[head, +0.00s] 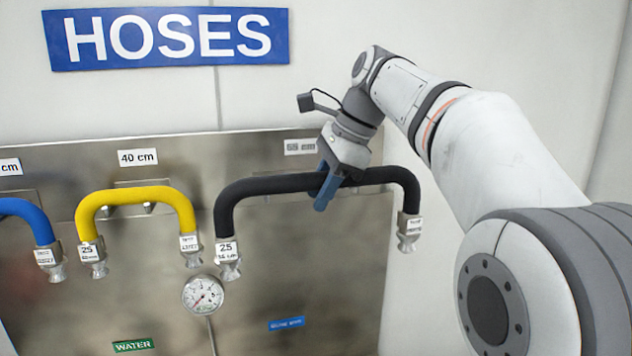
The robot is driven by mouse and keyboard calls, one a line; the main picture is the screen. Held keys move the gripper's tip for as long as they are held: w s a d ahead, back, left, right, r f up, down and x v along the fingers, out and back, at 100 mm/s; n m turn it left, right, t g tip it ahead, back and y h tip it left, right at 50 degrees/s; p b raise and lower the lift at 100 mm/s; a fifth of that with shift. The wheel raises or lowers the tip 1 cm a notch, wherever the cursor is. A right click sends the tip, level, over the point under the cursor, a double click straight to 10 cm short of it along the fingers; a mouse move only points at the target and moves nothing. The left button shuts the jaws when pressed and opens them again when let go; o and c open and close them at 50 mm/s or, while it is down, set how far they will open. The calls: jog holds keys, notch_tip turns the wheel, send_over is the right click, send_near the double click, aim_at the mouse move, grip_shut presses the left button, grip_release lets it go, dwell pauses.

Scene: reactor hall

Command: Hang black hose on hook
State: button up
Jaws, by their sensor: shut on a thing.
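The black hose (265,185) is arched in front of the metal panel at the right, with a silver coupling hanging at each end. My gripper (325,190) is shut on the hose, right of its middle, with its blue fingers around it. A label ending in "cm" (300,147) is on the panel above, partly covered by my gripper. A hook bracket (257,197) shows only faintly behind the hose. I cannot tell whether the hose rests on it or hangs clear in front.
A yellow hose (137,196) hangs on its hook under the "40 cm" label, close to the left. A blue hose (22,210) is at the far left edge. A "HOSES" sign (166,38) is above.

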jog(key=shift+w+d+r, duration=0.1)
jog(key=shift+w, duration=0.25)
jog(key=w+a+f+p, duration=0.2)
jog(key=w+f, duration=0.1)
jog(key=w, duration=0.8)
jog(key=shift+w+a+f, duration=0.2)
jog(key=shift+w+f, duration=0.1)
jog(key=shift+f, duration=0.1)
dwell(0.7)
dwell(0.4)
jog(key=o, duration=1)
jog(key=shift+o, duration=0.7)
jog(key=shift+f, duration=0.1)
